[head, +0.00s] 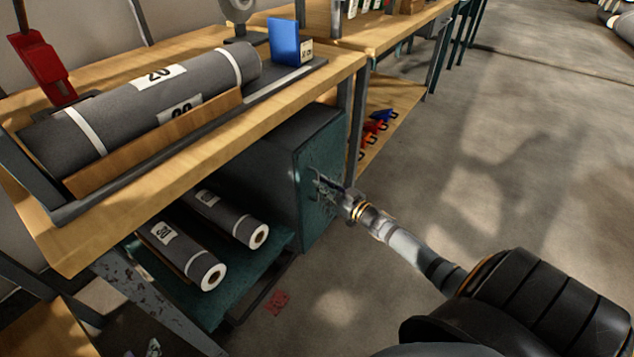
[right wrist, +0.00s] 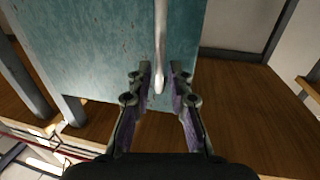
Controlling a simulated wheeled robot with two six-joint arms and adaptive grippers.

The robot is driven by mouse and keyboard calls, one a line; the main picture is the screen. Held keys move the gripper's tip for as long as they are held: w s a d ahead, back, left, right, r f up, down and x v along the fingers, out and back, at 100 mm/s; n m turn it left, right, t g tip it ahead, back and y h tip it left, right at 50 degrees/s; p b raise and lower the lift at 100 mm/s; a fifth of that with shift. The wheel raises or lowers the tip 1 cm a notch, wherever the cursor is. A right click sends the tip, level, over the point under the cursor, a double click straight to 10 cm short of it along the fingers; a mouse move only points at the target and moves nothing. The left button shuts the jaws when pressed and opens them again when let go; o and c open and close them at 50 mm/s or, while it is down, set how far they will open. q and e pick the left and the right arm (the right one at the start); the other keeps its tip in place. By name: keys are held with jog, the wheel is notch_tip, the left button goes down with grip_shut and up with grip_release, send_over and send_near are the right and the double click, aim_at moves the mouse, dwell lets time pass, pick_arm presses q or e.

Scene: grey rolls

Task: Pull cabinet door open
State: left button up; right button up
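The cabinet (head: 262,160) is a dark box under the workbench, with a worn teal door (head: 318,150) on its right-facing side. The door looks flush with the box. In the right wrist view the teal door (right wrist: 90,50) fills the upper left and middle, and a silver bar handle (right wrist: 160,40) runs down it. My right gripper (head: 322,185) is at the door. In the wrist view my right gripper's fingers (right wrist: 160,82) stand apart on either side of the handle's lower end, with small gaps visible. My left gripper is not in view.
The workbench (head: 225,130) above carries a large grey roll (head: 130,105) and a blue holder (head: 284,42). Two smaller grey rolls (head: 182,255) lie on the shelf left of the cabinet. A bench leg (head: 356,110) stands close behind the door. The concrete floor (head: 500,170) at right is clear.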

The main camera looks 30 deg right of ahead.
pick_arm(q)
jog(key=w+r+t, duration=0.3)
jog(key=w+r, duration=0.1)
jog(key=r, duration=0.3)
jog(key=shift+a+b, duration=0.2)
jog(key=shift+b, duration=0.15)
pick_arm(e)
jog(key=w, duration=0.2)
jog(key=shift+w+a, duration=0.25)
jog(key=shift+w, duration=0.15)
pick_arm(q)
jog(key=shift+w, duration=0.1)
pick_arm(e)
grip_shut()
